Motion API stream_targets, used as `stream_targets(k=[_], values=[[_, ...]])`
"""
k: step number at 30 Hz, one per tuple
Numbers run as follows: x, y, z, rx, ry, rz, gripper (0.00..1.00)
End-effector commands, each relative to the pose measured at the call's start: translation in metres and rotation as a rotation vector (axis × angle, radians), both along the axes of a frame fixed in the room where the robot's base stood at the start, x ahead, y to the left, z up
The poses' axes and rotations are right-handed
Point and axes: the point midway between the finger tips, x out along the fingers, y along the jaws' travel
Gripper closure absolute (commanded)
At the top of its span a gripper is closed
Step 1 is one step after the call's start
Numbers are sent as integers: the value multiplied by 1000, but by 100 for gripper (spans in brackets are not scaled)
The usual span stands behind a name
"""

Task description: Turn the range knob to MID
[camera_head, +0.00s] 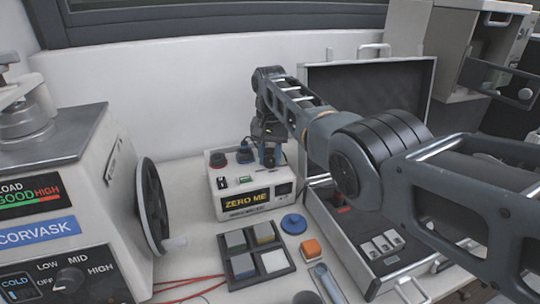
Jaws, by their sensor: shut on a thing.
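My gripper (269,154) points down at the right part of the top of a small white box (230,206) labelled "ZERO ME". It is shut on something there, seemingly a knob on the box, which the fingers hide. A dark knob (68,280) with LOW, MID and HIGH marks is on the front of the left machine, well apart from my gripper. I cannot tell its setting.
The CORVASK machine (60,150) with a handwheel (152,205) fills the left. An open case (433,85) stands at the right, under my arm. A tray of coloured squares (227,273), a blue disc (294,224) and an orange-topped block (311,248) lie in front of the box.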

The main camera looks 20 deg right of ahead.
Motion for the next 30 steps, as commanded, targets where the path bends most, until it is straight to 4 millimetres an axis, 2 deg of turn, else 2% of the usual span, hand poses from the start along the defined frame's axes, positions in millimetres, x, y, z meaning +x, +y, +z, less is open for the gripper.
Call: stream_targets(k=[10,11,18,26,30], values=[[1,0,2,0,-4,-1,95],[1,0,2,0,-4,-1,62],[1,0,1,0,-2,0,39],[1,0,2,0,-2,0,39],[1,0,15,0,-4,0,39]])
